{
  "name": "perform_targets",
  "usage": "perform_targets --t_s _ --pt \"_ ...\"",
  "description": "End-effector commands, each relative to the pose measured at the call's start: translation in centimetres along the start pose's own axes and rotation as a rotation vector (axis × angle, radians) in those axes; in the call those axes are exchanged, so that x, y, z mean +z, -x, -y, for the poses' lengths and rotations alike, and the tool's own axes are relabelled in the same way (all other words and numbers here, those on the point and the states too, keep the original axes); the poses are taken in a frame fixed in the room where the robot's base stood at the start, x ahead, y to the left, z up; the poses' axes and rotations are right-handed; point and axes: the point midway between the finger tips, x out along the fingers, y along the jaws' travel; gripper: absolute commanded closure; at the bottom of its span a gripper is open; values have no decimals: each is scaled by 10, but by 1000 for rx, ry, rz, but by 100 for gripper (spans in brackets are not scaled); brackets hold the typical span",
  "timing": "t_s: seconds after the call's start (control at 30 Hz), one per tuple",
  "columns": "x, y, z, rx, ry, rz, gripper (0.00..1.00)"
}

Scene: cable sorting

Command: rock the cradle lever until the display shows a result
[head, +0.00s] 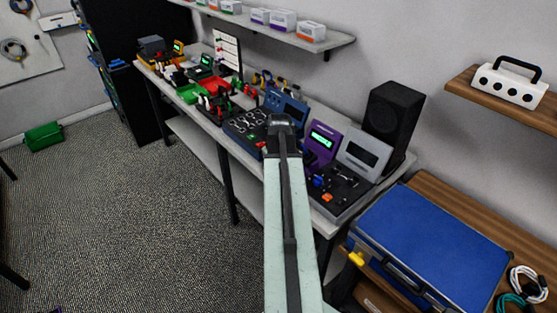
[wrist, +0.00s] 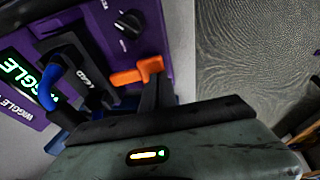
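A purple tester (wrist: 140,40) fills the left of the wrist view. Its green-lit display (wrist: 22,72) reads WIGGLE, partly cut off. An orange lever (wrist: 136,73) stands out from its panel, beside a black block marked LEAD and a curved blue piece (wrist: 50,78). My gripper (wrist: 108,105) has its dark fingers apart, with the right finger up against or just in front of the lever; contact is unclear. In the head view the purple tester (head: 321,140) stands on the bench with its display lit; my arm hides its lower panel, and the fingers cannot be made out.
A blue tester (head: 285,104) and coloured bins lie to the left. A blue case (head: 430,240) sits on the wooden surface at right. The carpet is open.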

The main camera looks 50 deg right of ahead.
Motion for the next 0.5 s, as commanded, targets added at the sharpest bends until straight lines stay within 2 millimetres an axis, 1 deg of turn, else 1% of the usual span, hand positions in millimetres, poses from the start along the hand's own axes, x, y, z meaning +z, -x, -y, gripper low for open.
perform_targets --t_s 0.17,0.27,0.37,0.47,0.5 --pt "7 0 -6 1 -11 9 100" --pt "7 4 -7 2 -12 11 100" --pt "4 15 -7 2 -10 10 100" --pt "-2 32 -4 2 -7 5 100" --pt "-5 41 -3 1 -5 3 100"
